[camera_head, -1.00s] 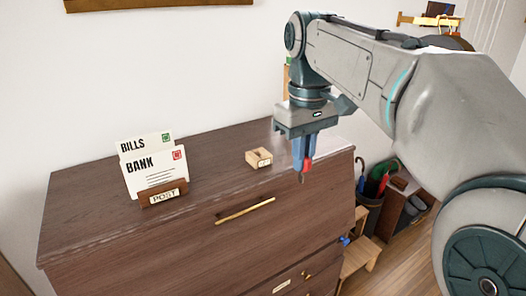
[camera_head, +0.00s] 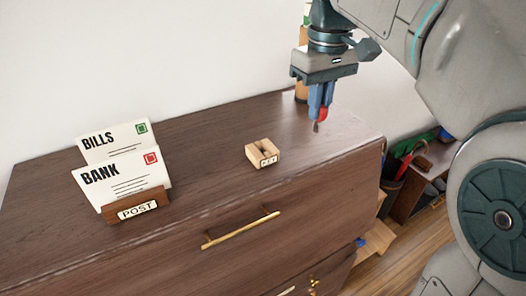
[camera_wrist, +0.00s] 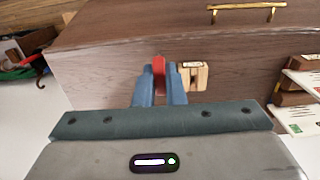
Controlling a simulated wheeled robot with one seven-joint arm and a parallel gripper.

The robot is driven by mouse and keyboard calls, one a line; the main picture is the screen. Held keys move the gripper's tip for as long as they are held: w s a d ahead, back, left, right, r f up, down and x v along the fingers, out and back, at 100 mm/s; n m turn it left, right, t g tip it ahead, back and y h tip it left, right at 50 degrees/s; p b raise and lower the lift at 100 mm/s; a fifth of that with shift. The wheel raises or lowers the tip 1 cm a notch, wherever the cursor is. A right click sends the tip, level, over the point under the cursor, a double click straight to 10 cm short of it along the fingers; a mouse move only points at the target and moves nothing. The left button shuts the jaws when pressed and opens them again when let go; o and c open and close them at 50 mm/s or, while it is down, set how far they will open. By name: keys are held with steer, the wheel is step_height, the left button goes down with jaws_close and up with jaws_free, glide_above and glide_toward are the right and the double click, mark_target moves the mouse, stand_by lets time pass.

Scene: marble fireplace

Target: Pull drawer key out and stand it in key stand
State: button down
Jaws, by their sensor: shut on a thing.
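My gripper (camera_head: 320,105) is shut on the drawer key (camera_head: 323,114), which has a red head and a dark shaft pointing down. It hangs in the air above the dresser top, to the right of the key stand. The key stand (camera_head: 263,154) is a small pale wooden block with a slot on top and a label on its front; it looks empty. In the wrist view, the red key head (camera_wrist: 159,75) shows between the blue fingers, with the key stand (camera_wrist: 194,77) just right of it. The key's shaft is hidden there.
A wooden letter holder (camera_head: 140,207) marked POST, with BILLS and BANK envelopes, stands at the left of the dresser top (camera_head: 210,150). A brass handle (camera_head: 240,230) sticks out from the drawer front. The dresser top around the stand is clear.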

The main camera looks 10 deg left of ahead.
steer(key=w+a+f, duration=0.1)
steer(key=a+f, duration=0.1)
steer(key=a, duration=0.1)
steer(key=w+a+f+p, duration=0.1)
steer(key=a+f, duration=0.2)
steer(key=a, duration=0.1)
steer(key=w+a+f, duration=0.2)
steer(key=a, duration=0.2)
steer(key=shift+a+f+p, duration=0.1)
steer(key=shift+f+p, duration=0.05)
steer(key=shift+p, duration=0.15)
steer(key=shift+f+p, duration=0.4)
steer(key=shift+f, duration=1.3)
steer(key=c, duration=1.5)
jaws_free()
steer(key=shift+f, duration=0.15)
